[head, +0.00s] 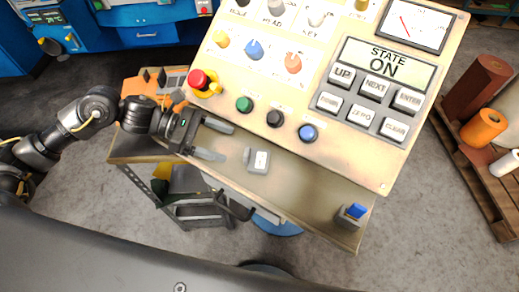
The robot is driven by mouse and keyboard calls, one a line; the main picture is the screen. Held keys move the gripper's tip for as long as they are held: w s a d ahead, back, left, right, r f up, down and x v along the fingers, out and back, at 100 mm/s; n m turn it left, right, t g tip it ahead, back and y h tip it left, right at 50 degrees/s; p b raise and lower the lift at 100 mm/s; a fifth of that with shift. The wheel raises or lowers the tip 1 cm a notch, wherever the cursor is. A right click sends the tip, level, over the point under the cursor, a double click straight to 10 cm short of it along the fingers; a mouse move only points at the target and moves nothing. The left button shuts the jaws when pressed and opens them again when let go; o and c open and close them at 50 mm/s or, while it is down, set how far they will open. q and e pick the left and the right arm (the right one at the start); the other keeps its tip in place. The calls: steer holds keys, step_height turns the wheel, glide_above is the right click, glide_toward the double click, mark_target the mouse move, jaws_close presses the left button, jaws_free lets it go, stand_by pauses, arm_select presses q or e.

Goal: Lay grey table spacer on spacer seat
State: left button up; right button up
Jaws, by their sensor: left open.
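My left gripper (227,143) reaches in from the left over the bench in front of the control panel. Its two grey fingers are apart, with nothing between them. A small grey block with a pale face (257,160) sits on the bench just right of the fingertips, apart from them. I cannot tell whether it is the grey table spacer. A grey base with a blue top (354,212) stands at the bench's right front corner. No spacer seat can be told for certain. My right gripper is not in view.
The tilted control panel (325,160) with buttons, knobs and a screen fills the back of the bench. A red mushroom button (199,80) and an orange holder (140,88) lie near my left wrist. The bench top (310,188) is bare between the grey block and blue-topped base.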

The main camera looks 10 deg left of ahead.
mark_target(250, 155)
arm_select(q)
steer(key=shift+w+a+f+m+g, duration=0.1)
steer(key=shift+a+f+m+g, duration=0.05)
steer(key=shift+a+m+g, duration=0.2)
steer(key=shift+s+d+p, duration=0.2)
steer(key=shift+d+p, duration=0.1)
steer(key=shift+d, duration=0.15)
steer(key=shift+s+d+p, duration=0.2)
steer(key=shift+d+p, duration=0.05)
steer(key=shift+d, duration=0.2)
steer(key=x, duration=0.2)
steer(key=p+x, duration=0.1)
steer(key=shift+w+d+f, duration=0.15)
steer(key=shift+w+d, duration=0.05)
steer(key=shift+w, duration=0.05)
steer(key=shift+s+d+f, duration=0.1)
steer(key=shift+d+f, duration=0.05)
steer(key=shift+d, duration=0.15)
steer(key=p+x, duration=0.3)
steer(key=x, duration=0.1)
steer(key=shift+d, duration=0.25)
steer(key=shift+d+f, duration=0.15)
steer(key=shift+f, duration=0.15)
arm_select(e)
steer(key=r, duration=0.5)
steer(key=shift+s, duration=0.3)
